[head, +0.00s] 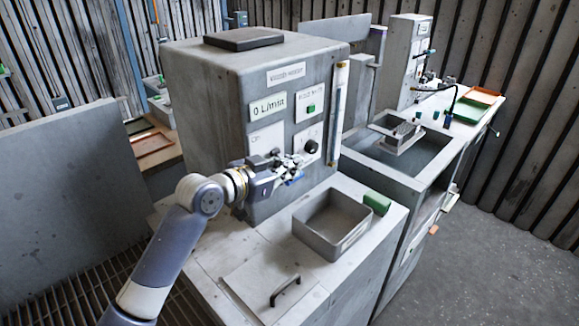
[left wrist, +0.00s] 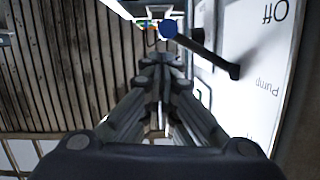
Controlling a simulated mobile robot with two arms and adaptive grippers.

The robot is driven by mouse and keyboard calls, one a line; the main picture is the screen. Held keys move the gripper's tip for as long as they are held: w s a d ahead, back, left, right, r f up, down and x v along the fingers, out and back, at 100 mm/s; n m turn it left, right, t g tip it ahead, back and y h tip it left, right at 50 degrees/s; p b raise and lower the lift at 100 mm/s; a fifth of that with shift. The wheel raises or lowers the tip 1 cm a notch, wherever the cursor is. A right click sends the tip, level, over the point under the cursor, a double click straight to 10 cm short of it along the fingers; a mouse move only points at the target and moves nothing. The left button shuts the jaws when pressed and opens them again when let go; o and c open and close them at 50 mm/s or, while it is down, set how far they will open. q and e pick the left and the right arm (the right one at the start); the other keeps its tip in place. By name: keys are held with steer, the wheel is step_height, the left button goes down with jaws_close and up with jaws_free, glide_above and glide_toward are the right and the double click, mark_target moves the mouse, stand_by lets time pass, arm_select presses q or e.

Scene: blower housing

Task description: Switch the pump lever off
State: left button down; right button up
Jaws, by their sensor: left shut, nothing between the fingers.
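The pump lever (left wrist: 208,52) is a dark rod with a round blue knob (left wrist: 168,29) at its free end. It sticks out from a white panel (left wrist: 262,68) that reads "Off" and "Pump", upside down in the left wrist view. My left gripper (head: 292,168) is shut and empty, in front of the grey housing's control face. In the left wrist view its fingertips (left wrist: 160,66) are close to the blue knob; I cannot tell whether they touch. In the head view the gripper hides much of the lever and part of the panel (head: 266,139). My right gripper is out of view.
The grey housing (head: 205,95) carries a "0 L/min" display (head: 268,106), a green button (head: 311,107) and a black knob (head: 311,147). An open grey bin (head: 333,245) and a green block (head: 377,203) are on the counter below. A sink (head: 420,160) is at right.

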arm_select(q)
steer(key=shift+f+m+b, duration=0.35)
steer(key=shift+f+m, duration=0.2)
steer(key=shift+m, duration=0.05)
steer(key=shift+y, duration=0.3)
